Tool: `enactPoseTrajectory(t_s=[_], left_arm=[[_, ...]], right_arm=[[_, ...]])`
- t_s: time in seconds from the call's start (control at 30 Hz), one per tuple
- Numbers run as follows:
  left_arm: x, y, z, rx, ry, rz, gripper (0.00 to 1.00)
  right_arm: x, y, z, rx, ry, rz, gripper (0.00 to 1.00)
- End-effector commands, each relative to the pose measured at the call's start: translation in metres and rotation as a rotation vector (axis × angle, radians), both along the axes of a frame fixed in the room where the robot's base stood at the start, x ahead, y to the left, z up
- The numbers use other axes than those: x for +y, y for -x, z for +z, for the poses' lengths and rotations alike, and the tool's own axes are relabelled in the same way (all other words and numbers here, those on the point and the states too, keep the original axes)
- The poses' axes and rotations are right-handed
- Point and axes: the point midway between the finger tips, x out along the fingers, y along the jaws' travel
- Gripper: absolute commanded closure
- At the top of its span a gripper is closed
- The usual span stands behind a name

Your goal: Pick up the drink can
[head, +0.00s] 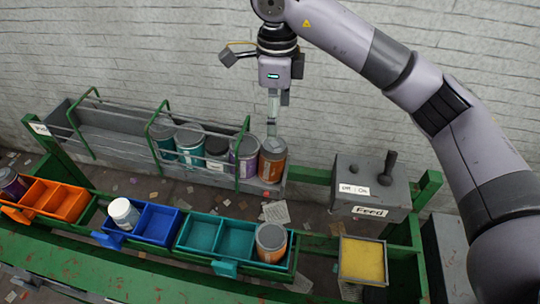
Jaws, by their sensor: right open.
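The frame does not show which one is the drink can. My right gripper (273,122) points down, open, with its fingertips just above the orange can's grey lid. Its fingers appear nearly edge-on, and I cannot tell whether they touch the lid. My left gripper is not in view.
Green rails (244,150) arch over the grey rack (110,136). In front are orange (45,198), blue (150,222) and teal bins (225,240). A white-lidded bottle (123,213) and another orange can (271,243) stand there. A grey Feed box (360,180) with a lever is at right.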

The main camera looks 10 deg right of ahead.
Motion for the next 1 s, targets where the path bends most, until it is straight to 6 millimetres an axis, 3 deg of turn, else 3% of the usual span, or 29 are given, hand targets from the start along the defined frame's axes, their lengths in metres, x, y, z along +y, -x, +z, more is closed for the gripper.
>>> enactPoseTrajectory(t_s=[0.2, 0.4, 0.6, 1.0], left_arm=[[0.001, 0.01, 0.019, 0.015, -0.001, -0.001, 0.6], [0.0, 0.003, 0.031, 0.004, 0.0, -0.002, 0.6], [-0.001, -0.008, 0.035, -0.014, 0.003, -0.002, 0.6], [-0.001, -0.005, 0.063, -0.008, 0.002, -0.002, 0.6]], right_arm=[[0.0, 0.001, -0.047, 0.006, 0.0, -0.001, 0.23], [0.0, 0.0, -0.084, 0.004, 0.0, -0.002, 0.23], [0.0, -0.001, -0.1, 0.001, 0.001, 0.0, 0.23], [0.006, -0.006, -0.146, 0.003, -0.001, -0.001, 0.23]])
